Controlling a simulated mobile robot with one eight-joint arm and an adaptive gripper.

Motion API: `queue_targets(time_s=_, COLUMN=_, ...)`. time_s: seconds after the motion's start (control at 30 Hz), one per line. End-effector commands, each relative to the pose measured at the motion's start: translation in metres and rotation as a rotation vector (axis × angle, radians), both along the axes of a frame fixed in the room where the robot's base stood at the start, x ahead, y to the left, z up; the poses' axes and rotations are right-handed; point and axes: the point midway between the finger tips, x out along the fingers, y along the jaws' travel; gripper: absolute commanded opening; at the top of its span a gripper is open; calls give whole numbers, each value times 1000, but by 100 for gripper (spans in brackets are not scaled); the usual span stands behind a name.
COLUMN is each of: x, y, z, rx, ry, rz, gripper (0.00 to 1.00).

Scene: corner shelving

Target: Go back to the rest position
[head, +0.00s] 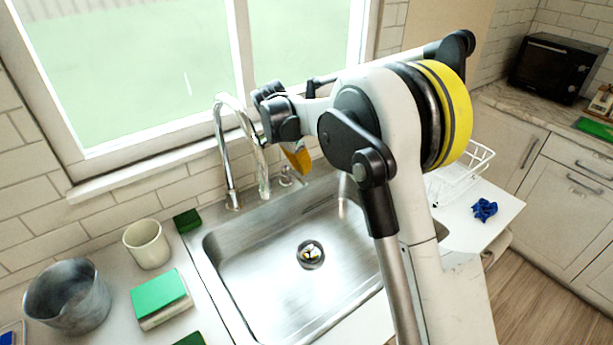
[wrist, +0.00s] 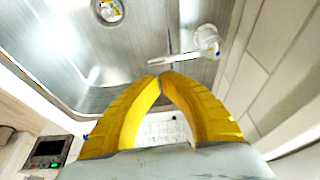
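My gripper (head: 299,160) hangs over the back right part of the steel sink, close to the small metal fitting right of the tap in the picture. In the wrist view its two yellow fingers (wrist: 160,76) curve together and their tips meet. Nothing shows held between them. My arm rises from the lower right and bends at a high elbow, hiding part of the sink's right side and the counter behind it.
The steel sink (head: 272,265) has a tall curved tap (head: 225,155) under the window. Left stand a cream cup (head: 147,244), a grey pot (head: 67,297) and a green-topped block (head: 160,296). Right are a white wire rack (head: 460,180), a blue crumpled cloth (head: 484,209) and a black oven (head: 557,68).

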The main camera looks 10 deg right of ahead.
Motion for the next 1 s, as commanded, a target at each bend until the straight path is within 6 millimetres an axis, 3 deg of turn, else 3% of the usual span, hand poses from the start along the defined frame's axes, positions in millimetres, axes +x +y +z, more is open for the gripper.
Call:
queue_targets(time_s=0.2, x=-7, y=13, z=44, rx=-1, ry=0, rz=-1, gripper=0)
queue_targets(time_s=0.4, x=-11, y=19, z=66, rx=-1, ry=-1, rz=1, gripper=0)
queue_targets(time_s=0.53, x=-24, y=15, z=79, rx=9, ry=-4, rz=50, gripper=0)
queue_targets(time_s=0.67, x=-57, y=4, z=101, rx=28, ry=-9, rz=171, gripper=0)
queue_targets(time_s=0.8, x=-104, y=-8, z=121, rx=40, ry=-29, rz=338, gripper=0)
queue_targets(time_s=1.0, x=-178, y=-21, z=132, rx=34, ry=-75, rz=573, gripper=0)
